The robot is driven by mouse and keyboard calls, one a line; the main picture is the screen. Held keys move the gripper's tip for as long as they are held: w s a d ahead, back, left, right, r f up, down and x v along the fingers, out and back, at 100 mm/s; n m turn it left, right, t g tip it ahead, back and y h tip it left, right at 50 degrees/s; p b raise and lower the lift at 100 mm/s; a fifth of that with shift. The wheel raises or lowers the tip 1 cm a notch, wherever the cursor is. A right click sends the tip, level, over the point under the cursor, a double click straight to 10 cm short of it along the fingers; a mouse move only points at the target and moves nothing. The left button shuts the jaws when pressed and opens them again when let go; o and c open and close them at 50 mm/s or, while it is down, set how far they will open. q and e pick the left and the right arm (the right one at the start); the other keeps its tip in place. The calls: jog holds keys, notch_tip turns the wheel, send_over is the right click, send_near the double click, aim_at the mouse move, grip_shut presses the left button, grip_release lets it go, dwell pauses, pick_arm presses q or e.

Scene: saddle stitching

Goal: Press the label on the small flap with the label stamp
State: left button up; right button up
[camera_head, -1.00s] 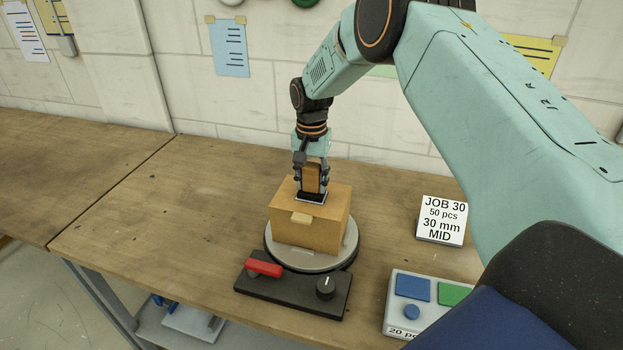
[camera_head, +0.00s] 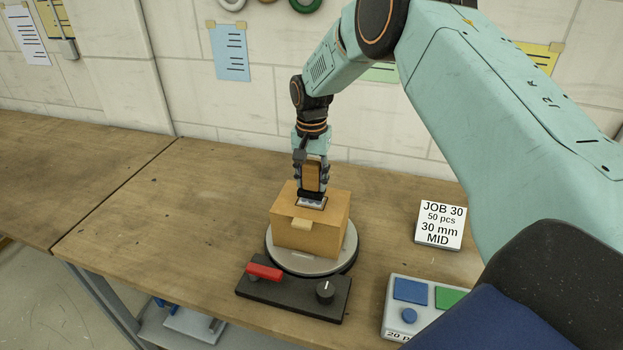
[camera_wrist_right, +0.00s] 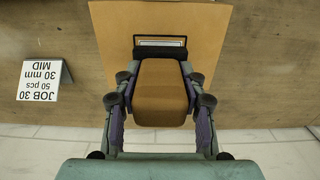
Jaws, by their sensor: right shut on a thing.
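My right gripper (camera_head: 311,180) is shut on the brown handle of the label stamp (camera_head: 312,177), upright over a cardboard box (camera_head: 325,236). In the right wrist view the gripper's fingers (camera_wrist_right: 160,95) clasp both sides of the brown stamp (camera_wrist_right: 160,88). A pale bluish-white patch, apparently the label (camera_head: 311,203), shows on the box top just below the stamp's black base. Whether base and patch touch is hard to tell. My left gripper is out of view.
The box stands on a round grey turntable (camera_head: 343,259). In front is a black panel (camera_head: 290,296) with a red lever (camera_head: 264,272) and a black knob (camera_head: 325,291). A job sign (camera_head: 440,227) and a button box (camera_head: 402,315) stand right. The table's left side is clear.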

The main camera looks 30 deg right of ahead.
aim_at(312, 163)
jog(key=shift+r, duration=2.3)
jog(key=shift+f, duration=0.15)
